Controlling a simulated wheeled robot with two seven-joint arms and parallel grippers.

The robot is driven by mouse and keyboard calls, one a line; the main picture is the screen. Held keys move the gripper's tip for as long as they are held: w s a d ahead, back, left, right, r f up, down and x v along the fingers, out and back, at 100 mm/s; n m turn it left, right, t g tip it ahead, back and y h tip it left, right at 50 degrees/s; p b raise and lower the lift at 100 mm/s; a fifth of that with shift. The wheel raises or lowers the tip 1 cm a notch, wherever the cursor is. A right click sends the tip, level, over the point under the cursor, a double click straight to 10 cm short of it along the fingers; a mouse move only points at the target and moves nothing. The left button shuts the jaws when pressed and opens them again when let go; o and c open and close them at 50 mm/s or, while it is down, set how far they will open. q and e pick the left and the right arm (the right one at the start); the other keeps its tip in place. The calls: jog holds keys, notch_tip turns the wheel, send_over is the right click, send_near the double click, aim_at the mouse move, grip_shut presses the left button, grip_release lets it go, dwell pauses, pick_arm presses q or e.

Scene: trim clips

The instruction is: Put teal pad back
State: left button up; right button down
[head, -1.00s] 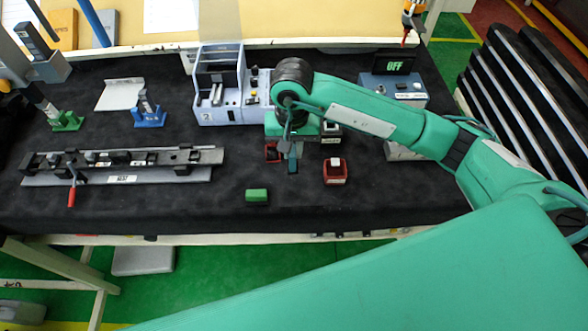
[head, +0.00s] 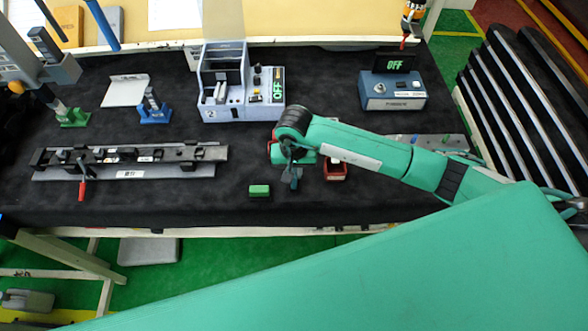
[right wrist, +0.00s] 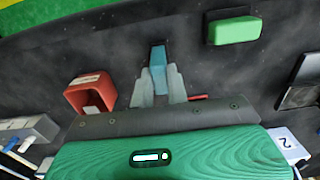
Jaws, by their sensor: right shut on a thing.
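My right gripper (head: 293,184) is low over the black mat, pointing toward the front edge. In the right wrist view its grey fingers (right wrist: 158,85) are shut on a small teal pad (right wrist: 159,56), which sticks out past the tips. A green block (head: 259,190) lies on the mat just left of the gripper in the head view; it also shows in the right wrist view (right wrist: 235,30), apart from the pad. A red open box (head: 335,171) stands right of the gripper, partly covered by my arm. My left gripper is not seen.
A long clip rail (head: 130,160) with a red-handled lever lies at left. Behind stand a grey machine (head: 240,110), a blue-grey box (head: 393,102) with an OFF display, and green (head: 74,117) and blue (head: 153,117) stands. The mat between rail and green block is clear.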

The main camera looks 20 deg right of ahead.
jog(key=shift+f, duration=0.15)
jog(key=c, duration=1.4)
grip_release()
jog(key=shift+r, duration=0.25)
jog(key=shift+r+b, duration=2.6)
jog(key=shift+r, duration=3.35)
